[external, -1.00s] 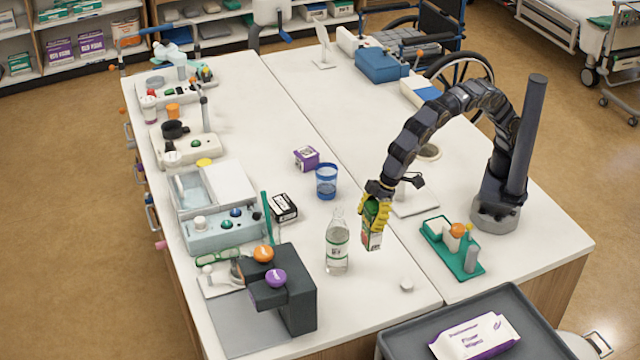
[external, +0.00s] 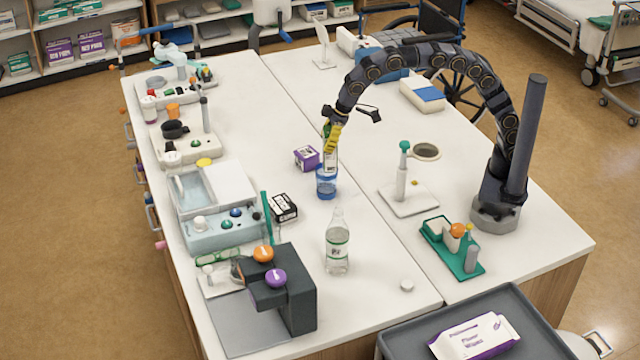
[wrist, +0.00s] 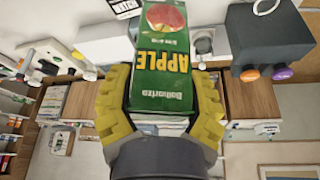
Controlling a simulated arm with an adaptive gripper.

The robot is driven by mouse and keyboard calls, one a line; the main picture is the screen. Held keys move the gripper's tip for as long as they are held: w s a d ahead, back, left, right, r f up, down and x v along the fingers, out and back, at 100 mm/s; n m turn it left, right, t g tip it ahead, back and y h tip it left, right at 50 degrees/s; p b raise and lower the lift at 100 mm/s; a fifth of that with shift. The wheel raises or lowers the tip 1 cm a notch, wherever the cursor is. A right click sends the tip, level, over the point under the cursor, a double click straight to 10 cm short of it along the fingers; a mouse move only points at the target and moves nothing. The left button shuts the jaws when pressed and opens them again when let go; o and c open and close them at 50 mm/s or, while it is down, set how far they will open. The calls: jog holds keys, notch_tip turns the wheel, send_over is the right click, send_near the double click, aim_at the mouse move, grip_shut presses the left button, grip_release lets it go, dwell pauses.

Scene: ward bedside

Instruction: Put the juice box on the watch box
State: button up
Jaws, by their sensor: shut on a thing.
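My gripper (external: 333,140) has yellow fingers shut on the juice box (external: 330,161). In the wrist view the juice box (wrist: 162,70) is green, with a red apple picture and the word APPLE upside down, between the two fingers (wrist: 160,98). In the external view it hangs over or just behind the blue cup (external: 326,184); its height is hard to tell. Two small boxes stand near: a purple and white box (external: 306,158) just left of the gripper, and a black and white box (external: 284,207) lower left. Their labels are too small to tell which is the watch box.
A clear bottle (external: 337,245) stands in front of the cup. A dark machine with orange and purple knobs (external: 290,290) and a pale blue-grey unit (external: 220,228) are to the left.

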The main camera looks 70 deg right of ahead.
jog(key=w+d+m, duration=0.1)
jog(key=w+d, duration=0.2)
jog(key=d, duration=0.5)
jog(key=w+a+f, duration=0.3)
jog(key=w+f, duration=0.3)
jog(key=f, duration=0.1)
jog(key=w+a+f, duration=0.3)
jog(key=w+f, duration=0.3)
jog(key=f, duration=0.1)
jog(key=shift+w+f, duration=0.2)
jog(key=shift+f, duration=0.15)
jog(key=shift+w+f, duration=0.2)
jog(key=shift+f, duration=1.55)
